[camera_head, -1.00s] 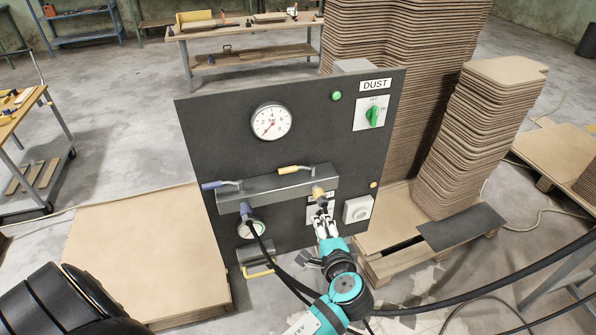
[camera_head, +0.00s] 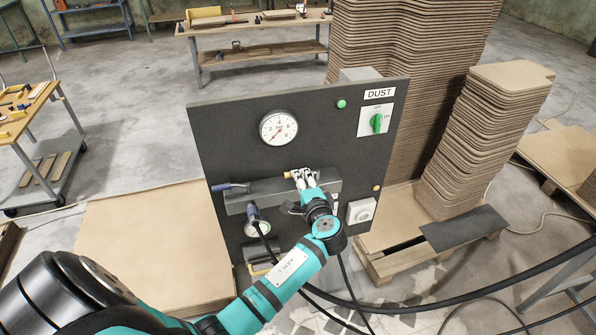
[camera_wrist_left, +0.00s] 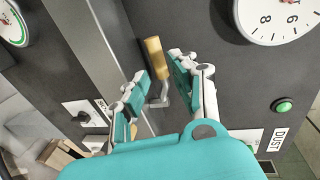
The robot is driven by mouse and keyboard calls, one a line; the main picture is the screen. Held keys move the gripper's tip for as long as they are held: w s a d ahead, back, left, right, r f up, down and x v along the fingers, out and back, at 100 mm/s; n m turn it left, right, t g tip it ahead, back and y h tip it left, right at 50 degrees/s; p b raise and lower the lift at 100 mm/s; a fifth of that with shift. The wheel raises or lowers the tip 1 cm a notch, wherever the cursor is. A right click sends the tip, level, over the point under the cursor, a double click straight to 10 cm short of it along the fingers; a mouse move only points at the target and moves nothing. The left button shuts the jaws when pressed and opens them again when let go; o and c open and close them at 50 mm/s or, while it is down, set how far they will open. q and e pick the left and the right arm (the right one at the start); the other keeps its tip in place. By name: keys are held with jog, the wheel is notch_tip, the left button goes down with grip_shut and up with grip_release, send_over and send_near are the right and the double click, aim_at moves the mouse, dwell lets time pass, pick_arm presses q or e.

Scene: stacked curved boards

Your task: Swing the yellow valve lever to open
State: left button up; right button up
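The yellow valve lever (camera_head: 289,175) is on top of the grey manifold box (camera_head: 268,194) on the dark panel. In the head view my left gripper (camera_head: 303,178) is at the lever's right part and hides much of it. In the left wrist view the yellow handle (camera_wrist_left: 153,54) and its bent metal stem show between the two fingers of my left gripper (camera_wrist_left: 160,68). The fingers are apart, with gaps to the handle, so it looks open around the lever. Whether a finger touches the lever is not clear. My right gripper is not in view.
A blue lever (camera_head: 231,186) is at the manifold's left end. A pressure gauge (camera_head: 279,128) is above it, and a green DUST switch (camera_head: 376,122) at upper right. Black hoses hang below. Stacked boards (camera_head: 484,135) stand to the right.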

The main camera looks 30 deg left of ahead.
pick_arm(q)
jog(key=shift+x, duration=1.75)
jog(key=shift+s, duration=0.1)
grip_shut()
jog(key=shift+f, duration=0.1)
